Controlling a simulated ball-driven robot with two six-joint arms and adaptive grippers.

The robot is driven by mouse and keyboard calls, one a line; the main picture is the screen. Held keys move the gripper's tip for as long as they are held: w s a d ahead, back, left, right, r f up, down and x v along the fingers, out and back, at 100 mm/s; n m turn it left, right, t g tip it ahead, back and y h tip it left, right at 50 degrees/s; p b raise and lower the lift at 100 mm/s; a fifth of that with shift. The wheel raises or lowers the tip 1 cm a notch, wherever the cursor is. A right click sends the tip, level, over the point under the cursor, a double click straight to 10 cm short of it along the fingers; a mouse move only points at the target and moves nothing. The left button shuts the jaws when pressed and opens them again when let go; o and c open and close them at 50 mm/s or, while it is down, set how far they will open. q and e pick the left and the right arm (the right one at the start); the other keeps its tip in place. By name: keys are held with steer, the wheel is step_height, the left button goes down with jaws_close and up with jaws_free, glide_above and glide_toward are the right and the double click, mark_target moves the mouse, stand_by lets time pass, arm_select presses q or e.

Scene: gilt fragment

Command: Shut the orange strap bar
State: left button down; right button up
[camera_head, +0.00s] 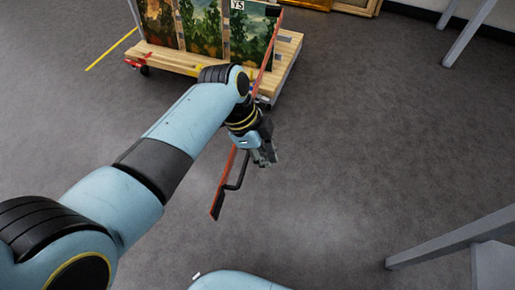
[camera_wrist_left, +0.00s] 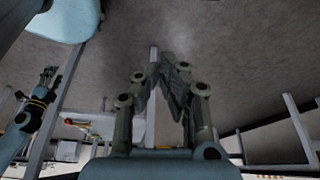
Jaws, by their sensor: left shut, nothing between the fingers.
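The orange strap bar (camera_head: 224,182) is long and thin. It sticks out from the right side of the cart toward me, at an angle to the cart's front, with a dark end and a black handle (camera_head: 239,172). My left forearm and wrist hide its middle. My left gripper (camera_head: 267,157) is shut and empty, just right of the bar near the handle; I cannot tell if they touch. Its closed fingers also show in the left wrist view (camera_wrist_left: 166,62), where I do not make out the bar. My right gripper (camera_wrist_left: 46,82) appears small at the left there, its fingers unclear.
The wooden cart (camera_head: 178,60) on casters carries upright paintings (camera_head: 205,28) at the top. Grey table legs (camera_head: 466,32) stand at the upper right, and another grey frame (camera_head: 450,243) at the lower right. The grey floor (camera_head: 350,130) between is clear.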

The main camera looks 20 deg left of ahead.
arm_select(q)
steer(key=shift+s+a+f+b, duration=0.1)
steer(key=shift+a+f+b, duration=0.1)
steer(key=shift+a+f, duration=0.4)
steer(key=shift+a+f+b, duration=0.15)
steer(key=shift+a+f, duration=0.15)
steer(key=shift+f, duration=0.5)
steer(key=shift+s+a+f+b, duration=0.1)
steer(key=shift+a+f+b, duration=0.1)
steer(key=shift+a+f, duration=0.4)
steer(key=shift+d+f, duration=0.1)
